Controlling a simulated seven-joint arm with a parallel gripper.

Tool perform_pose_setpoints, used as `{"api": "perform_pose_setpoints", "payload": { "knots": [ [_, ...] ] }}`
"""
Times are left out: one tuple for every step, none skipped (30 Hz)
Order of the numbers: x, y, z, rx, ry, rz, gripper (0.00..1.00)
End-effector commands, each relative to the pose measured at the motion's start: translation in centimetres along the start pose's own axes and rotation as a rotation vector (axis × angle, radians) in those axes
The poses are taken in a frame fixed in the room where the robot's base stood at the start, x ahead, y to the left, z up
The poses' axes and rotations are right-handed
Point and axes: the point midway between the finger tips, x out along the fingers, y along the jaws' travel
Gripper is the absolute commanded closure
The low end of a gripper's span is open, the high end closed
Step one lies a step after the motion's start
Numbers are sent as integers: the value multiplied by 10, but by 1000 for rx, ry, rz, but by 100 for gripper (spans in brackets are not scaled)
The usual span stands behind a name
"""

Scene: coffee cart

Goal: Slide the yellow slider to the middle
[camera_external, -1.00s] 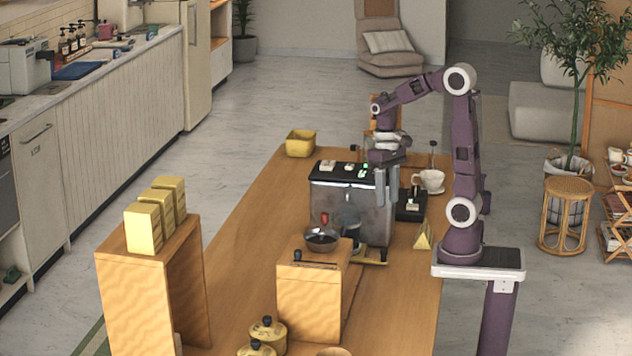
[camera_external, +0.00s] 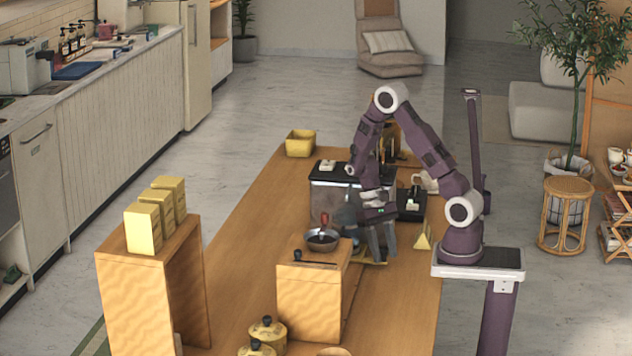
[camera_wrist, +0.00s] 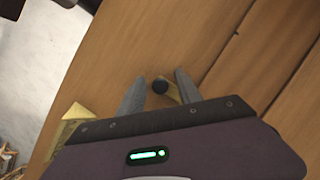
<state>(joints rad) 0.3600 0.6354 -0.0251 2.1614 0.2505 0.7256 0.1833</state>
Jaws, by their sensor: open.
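My gripper (camera_external: 381,256) is open and points down at the table's right part, beside the wooden box. A short yellow piece (camera_wrist: 173,92) lies by the knob, between the fingers; this looks like the yellow slider. In the external view a bit of yellow (camera_external: 371,263) shows at the fingertips, mostly hidden by them. I cannot tell whether the fingers touch it.
The dark coffee machine (camera_external: 328,197) is behind. A yellow wedge (camera_external: 423,237) stands close on the right. The table (camera_external: 405,300) is clear in front of my gripper.

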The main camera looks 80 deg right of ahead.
Motion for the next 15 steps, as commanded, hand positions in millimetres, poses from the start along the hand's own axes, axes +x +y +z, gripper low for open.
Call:
{"api": "perform_pose_setpoints", "payload": {
  "knots": [
    [0,0,0,0,0,0,59],
    [0,0,0,0,1,0,59],
    [0,0,0,0,1,0,59],
    [0,0,0,0,1,0,59],
    [0,0,0,0,1,0,59],
    [0,0,0,0,1,0,63],
    [0,0,0,0,1,0,69],
    [0,0,0,0,0,0,75],
    [0,0,0,0,0,0,82],
    [0,0,0,0,0,0,88],
    [0,0,0,0,0,0,94],
    [0,0,0,0,0,0,100],
    [0,0,0,0,0,0,100],
    [0,0,0,0,0,0,100],
    [0,0,0,0,0,0,100]
  ]
}}
